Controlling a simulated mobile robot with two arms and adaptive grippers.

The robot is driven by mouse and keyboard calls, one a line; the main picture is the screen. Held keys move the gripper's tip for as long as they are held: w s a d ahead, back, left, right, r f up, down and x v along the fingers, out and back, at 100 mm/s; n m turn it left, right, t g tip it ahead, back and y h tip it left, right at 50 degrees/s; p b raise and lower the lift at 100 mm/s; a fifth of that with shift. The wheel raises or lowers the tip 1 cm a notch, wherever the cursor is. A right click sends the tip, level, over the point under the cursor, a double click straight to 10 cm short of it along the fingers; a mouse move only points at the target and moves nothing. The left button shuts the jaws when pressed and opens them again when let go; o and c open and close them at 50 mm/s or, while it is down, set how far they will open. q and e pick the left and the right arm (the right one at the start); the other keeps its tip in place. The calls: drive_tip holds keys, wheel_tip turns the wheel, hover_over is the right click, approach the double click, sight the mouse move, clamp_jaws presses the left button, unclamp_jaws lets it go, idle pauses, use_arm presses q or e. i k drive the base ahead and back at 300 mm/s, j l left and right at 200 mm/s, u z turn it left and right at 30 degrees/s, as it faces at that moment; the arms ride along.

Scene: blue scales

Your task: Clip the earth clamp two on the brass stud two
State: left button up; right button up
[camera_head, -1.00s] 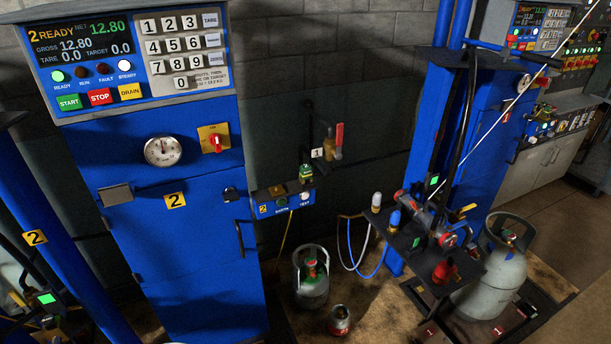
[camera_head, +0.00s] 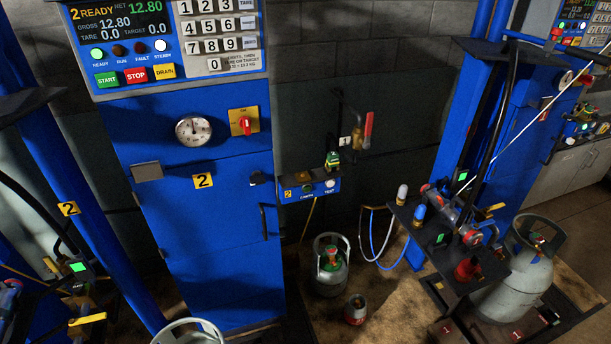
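A small green and yellow clamp (camera_head: 332,160), likely earth clamp two, sits at the top of the small blue box (camera_head: 312,190) marked 2, right of the blue cabinet. A yellow cable (camera_head: 308,219) hangs below that box. I cannot make out brass stud two with certainty. The collar of a grey cylinder (camera_head: 192,328) shows at the bottom edge, mostly cut off. Neither of my grippers shows in the view.
The blue scale cabinet (camera_head: 215,240) marked 2 stands at centre left, its display reading READY. A small cylinder (camera_head: 331,268) and a red-topped canister (camera_head: 355,309) stand on the floor. A black shelf (camera_head: 432,236) with tools and a large grey cylinder (camera_head: 515,283) are at right.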

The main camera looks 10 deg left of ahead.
sight(334, 158)
drive_tip(key=k+l, duration=0.1)
drive_tip(key=l, duration=0.45)
drive_tip(key=i+l, duration=0.2)
drive_tip(key=i+l+u, duration=0.15)
drive_tip(key=l, duration=0.25)
drive_tip(key=i+l, duration=0.2)
drive_tip(key=i+l+u, duration=0.1)
drive_tip(key=i, duration=0.6)
